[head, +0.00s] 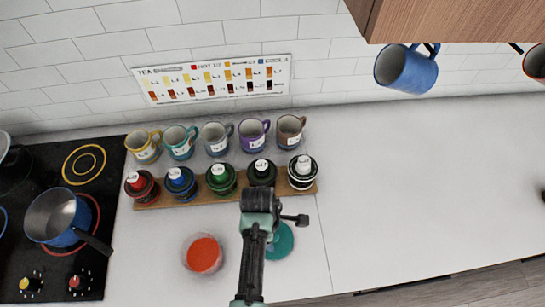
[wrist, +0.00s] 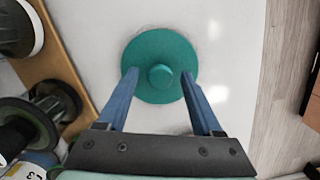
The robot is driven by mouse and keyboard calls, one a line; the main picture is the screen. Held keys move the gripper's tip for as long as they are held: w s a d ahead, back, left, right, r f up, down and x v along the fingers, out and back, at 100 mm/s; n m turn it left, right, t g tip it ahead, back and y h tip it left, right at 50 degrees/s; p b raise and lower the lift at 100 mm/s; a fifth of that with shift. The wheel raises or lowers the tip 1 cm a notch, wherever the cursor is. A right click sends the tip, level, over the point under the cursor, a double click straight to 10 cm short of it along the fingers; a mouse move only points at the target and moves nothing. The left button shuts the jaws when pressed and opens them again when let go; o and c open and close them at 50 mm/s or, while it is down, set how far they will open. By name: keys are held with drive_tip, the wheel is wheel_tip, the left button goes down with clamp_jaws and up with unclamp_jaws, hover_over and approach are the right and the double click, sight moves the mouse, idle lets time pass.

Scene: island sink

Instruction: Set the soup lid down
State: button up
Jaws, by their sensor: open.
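The soup lid is a round teal disc with a knob in its middle; it shows in the wrist view (wrist: 160,88) and, partly hidden by my arm, in the head view (head: 284,242). It lies flat, knob up, against the white counter (head: 400,190), seemingly resting on it. My gripper (wrist: 159,73) is open, its two blue fingers above the lid on either side of the knob, apart from the knob. Whether the fingertips touch the lid's rim, I cannot tell. A bowl of orange-red soup (head: 203,254) stands uncovered left of the lid in the head view.
Behind the lid, a wooden rack (head: 225,193) holds several dark jars, with several mugs (head: 217,136) behind it. A stove (head: 60,180) with a blue pan (head: 58,217) is at left. A blue mug (head: 407,69) hangs at upper right. The right counter is clear.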

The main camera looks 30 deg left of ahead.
wheel_tip(320, 180, up, 12)
drive_tip(key=a, duration=0.1)
drive_tip(key=shift+s+a+r+b, duration=0.15)
drive_tip(key=shift+s+a+b, duration=0.05)
drive_tip(key=shift+b, duration=0.25)
idle(0.5)
